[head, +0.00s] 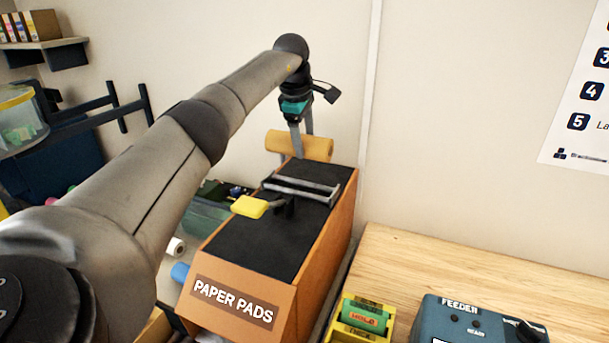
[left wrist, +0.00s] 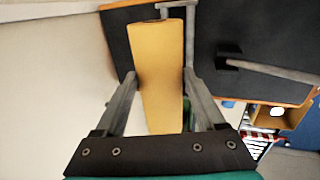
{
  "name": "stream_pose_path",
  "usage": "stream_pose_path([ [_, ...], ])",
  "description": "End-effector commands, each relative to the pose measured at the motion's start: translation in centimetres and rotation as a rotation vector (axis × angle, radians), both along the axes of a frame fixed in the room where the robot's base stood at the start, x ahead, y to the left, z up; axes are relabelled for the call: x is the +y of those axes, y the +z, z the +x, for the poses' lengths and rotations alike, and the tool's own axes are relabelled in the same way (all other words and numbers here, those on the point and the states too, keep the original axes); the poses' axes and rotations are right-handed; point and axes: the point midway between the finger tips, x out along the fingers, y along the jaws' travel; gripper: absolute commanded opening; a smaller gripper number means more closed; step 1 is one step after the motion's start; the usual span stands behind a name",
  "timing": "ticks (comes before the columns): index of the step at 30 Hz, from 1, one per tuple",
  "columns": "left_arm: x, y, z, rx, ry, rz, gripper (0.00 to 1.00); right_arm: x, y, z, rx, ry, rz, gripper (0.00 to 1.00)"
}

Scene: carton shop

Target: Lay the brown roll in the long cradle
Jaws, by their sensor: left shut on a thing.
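The brown roll (head: 318,147), a tan cylinder, is in my left gripper (head: 302,143) at the far end of the paper pads box. In the left wrist view the roll (left wrist: 161,100) runs lengthwise between the two fingers of the left gripper (left wrist: 162,78), which press on its sides. Grey parallel rails (head: 302,189) on the box's black top look like the long cradle. No roll shows between them. The roll is beyond them, toward the wall; its height above the top is hard to tell. My right gripper is not in view.
The box (head: 250,245) has a black sloped top and a "PAPER PADS" label. A yellow block (head: 249,207) sits on a dark handle near the rails. A blue feeder unit (head: 470,325) and a yellow holder with a green roll (head: 362,318) stand at the front right. The wooden table (head: 450,265) behind them is clear.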

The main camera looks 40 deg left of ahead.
Motion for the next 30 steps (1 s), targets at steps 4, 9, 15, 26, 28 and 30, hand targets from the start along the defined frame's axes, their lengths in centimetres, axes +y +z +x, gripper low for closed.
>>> stream_pose_path([
  [4,0.0,-3.1,0.0,0.0,-0.001,0.0,0.02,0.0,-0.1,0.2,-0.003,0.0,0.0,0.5],
  [9,0.0,-4.5,0.1,-0.003,-0.001,-0.001,0.02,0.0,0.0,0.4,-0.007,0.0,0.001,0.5],
  [15,0.0,-6.6,0.0,0.001,0.0,-0.001,0.02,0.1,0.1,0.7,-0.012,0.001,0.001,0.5],
  [26,0.0,-8.3,0.1,-0.004,-0.001,-0.001,0.02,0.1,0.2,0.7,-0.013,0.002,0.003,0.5],
  [28,0.0,-8.4,0.1,-0.003,-0.001,0.0,0.02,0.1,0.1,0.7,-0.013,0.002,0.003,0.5],
  [30,0.0,-8.7,0.1,-0.003,-0.001,0.0,0.02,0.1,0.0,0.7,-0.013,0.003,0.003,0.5],
])
